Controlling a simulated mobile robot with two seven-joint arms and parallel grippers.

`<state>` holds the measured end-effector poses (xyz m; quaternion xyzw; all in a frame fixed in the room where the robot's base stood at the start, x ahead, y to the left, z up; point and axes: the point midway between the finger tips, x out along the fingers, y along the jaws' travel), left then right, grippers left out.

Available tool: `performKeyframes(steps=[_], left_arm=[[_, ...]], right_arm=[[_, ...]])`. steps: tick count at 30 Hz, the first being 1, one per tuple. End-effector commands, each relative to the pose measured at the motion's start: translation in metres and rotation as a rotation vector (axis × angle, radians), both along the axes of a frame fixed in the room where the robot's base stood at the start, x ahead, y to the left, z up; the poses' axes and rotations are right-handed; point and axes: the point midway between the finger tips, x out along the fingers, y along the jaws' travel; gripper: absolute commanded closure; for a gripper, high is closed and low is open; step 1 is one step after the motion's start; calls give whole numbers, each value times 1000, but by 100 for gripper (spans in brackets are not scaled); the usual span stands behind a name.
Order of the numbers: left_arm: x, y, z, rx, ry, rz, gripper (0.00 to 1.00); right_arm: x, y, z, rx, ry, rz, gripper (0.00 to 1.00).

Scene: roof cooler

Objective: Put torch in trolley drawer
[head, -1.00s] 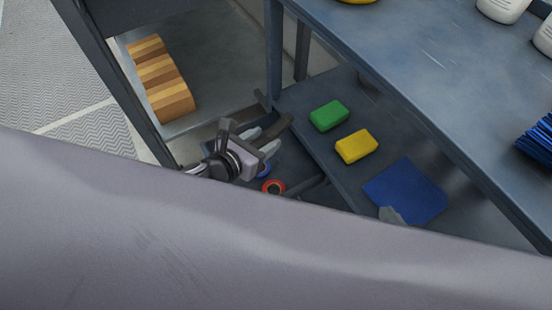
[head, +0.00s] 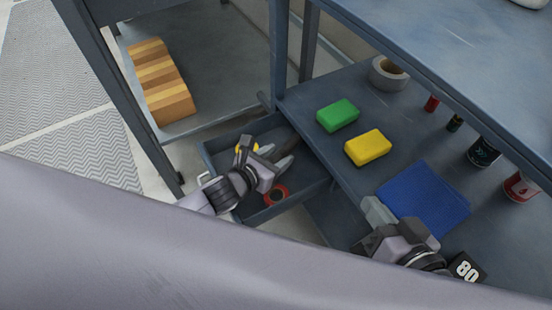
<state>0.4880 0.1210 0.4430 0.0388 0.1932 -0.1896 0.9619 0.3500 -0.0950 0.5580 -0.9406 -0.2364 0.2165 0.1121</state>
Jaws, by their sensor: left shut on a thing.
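The trolley drawer (head: 220,152) is pulled out below the lower shelf, at the middle left of the head view. My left gripper (head: 275,158) is over the open drawer, its light grey fingers shut on a dark bar-shaped thing that looks like the torch (head: 287,139). The gripper partly hides it, and whether it touches the drawer floor I cannot tell. My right gripper (head: 379,211) is over the lower shelf beside the blue cloth (head: 428,196). I cannot tell whether its jaws are open.
On the lower shelf are a green sponge (head: 338,115), a yellow sponge (head: 368,147), a grey tape roll (head: 388,73) and several cans. A striped wooden block (head: 160,82) stands on the left.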

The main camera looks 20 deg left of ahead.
Motion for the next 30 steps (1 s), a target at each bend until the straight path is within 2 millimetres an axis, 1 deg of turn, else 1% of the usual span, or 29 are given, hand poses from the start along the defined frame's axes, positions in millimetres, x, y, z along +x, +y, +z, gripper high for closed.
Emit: performKeyframes(steps=[8, 18, 23, 24, 25, 26, 30], left_arm=[[1, 0, 2, -3, -5, -1, 90], [1, 0, -9, -2, -5, 0, 90], [1, 0, -10, -2, -6, 0, 90], [0, 0, -11, -1, -3, 0, 42], [1, 0, -11, -1, -3, 0, 32], [1, 0, -11, -1, -3, 0, 26], [1, 0, -11, -1, -3, 0, 26]], right_arm=[[0, 1, 1, 4, 0, 1, 100], [-1, 3, -3, 26, 7, 8, 100], [1, 5, 0, 33, 1, 13, 100], [2, 5, 0, 33, -1, 12, 100], [2, 6, 1, 33, -3, 13, 100], [2, 6, 1, 33, -4, 13, 100], [2, 6, 2, 34, -5, 12, 100]])
